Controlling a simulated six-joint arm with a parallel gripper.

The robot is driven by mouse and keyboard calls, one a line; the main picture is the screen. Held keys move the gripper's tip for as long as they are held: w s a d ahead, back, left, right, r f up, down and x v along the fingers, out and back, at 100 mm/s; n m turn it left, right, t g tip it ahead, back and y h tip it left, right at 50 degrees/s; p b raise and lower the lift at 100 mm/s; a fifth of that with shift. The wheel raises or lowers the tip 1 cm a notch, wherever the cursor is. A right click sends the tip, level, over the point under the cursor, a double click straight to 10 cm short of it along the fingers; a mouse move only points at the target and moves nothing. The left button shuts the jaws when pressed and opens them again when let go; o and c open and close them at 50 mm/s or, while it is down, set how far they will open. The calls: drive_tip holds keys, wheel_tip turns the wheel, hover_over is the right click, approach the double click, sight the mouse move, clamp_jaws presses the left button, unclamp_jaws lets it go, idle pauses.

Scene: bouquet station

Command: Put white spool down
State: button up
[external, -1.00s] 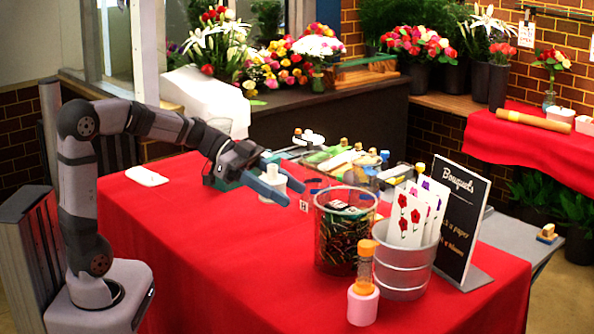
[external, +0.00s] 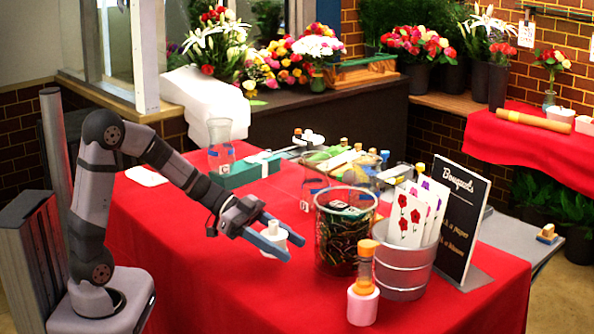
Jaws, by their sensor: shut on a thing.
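My gripper (external: 277,238) is shut on the white spool (external: 271,246), which sits between its two blue-grey fingers. The spool looks upright, at the near left side of the clear bin. I cannot tell whether its underside touches the red cloth. The red-covered table (external: 190,275) lies below and around it.
A clear bin (external: 335,240) with dark contents stands just right of my gripper. A metal bucket with cards (external: 404,270) and an orange-topped bottle on a pink spool (external: 364,300) stand farther right. A clear vase (external: 221,150) and a green box (external: 243,171) are behind. The table's front left is clear.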

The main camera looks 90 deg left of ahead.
sight(285, 268)
drive_tip(key=shift+f+b, duration=0.3)
drive_tip(key=shift+f, duration=1.5)
drive_tip(key=shift+f, duration=0.15)
drive_tip(key=o, duration=1.1)
drive_tip(key=shift+r, duration=0.2)
drive_tip(key=shift+s+a+r, duration=0.1)
drive_tip(key=shift+s+a, duration=0.05)
drive_tip(key=shift+s, duration=0.05)
drive_tip(key=v, duration=1.1)
drive_tip(key=shift+s+a+r+p, duration=0.1)
drive_tip(key=shift+s+p, duration=0.1)
drive_tip(key=shift+p, duration=0.15)
